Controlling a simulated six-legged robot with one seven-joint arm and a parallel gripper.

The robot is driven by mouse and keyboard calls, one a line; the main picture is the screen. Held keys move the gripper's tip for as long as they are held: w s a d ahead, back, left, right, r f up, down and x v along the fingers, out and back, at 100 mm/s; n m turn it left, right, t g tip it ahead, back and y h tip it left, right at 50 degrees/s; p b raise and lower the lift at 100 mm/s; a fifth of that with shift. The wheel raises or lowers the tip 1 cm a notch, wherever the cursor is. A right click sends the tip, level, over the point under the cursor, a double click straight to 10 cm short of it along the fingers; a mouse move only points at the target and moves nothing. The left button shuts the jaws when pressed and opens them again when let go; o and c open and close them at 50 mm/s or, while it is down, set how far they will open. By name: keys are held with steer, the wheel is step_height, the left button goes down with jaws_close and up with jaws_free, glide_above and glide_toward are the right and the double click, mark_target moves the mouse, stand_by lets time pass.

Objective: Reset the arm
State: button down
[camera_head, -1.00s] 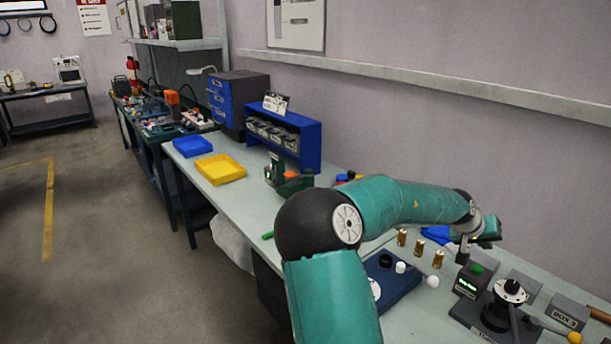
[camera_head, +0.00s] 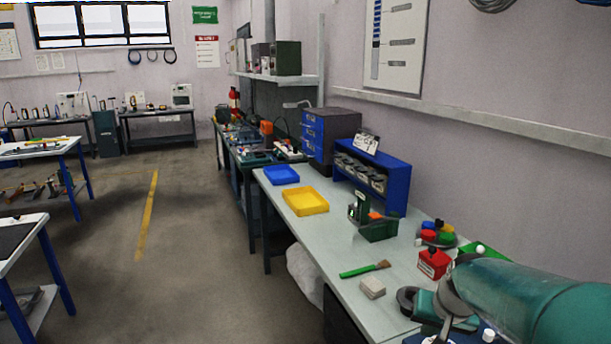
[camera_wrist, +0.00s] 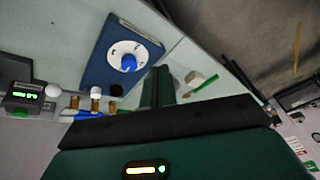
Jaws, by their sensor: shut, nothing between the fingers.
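My arm reaches in from the lower right of the head view. Its end is partly cut off at the bottom edge there. In the wrist view my gripper (camera_wrist: 161,76) is shut and empty, its fingers together over the bench. Beyond it lies a blue board (camera_wrist: 98,68) with a round white disc (camera_wrist: 120,48) and a blue knob (camera_wrist: 128,63). Brass tubes (camera_wrist: 97,105) stand to the left, partly hidden by my gripper's dark edge. A device with a green display (camera_wrist: 24,96) is at the far left.
The bench holds a brush (camera_head: 365,269), a pale block (camera_head: 373,288), a red box (camera_head: 434,264) and a green holder (camera_head: 378,229). Yellow (camera_head: 306,201) and blue (camera_head: 281,175) trays and a blue rack (camera_head: 395,192) stand farther back.

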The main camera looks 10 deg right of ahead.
steer(key=s+a+r+n, duration=0.2)
steer(key=s+a, duration=0.1)
steer(key=a, duration=0.4)
steer(key=s+a+r+n, duration=0.2)
steer(key=s+a, duration=0.2)
steer(key=a, duration=0.2)
steer(key=s+a+r+n+t, duration=0.1)
steer(key=s+a+r+n, duration=0.1)
steer(key=s+a, duration=0.2)
steer(key=a, duration=0.3)
steer(key=shift+a+y, duration=0.3)
steer(key=shift+d, duration=0.1)
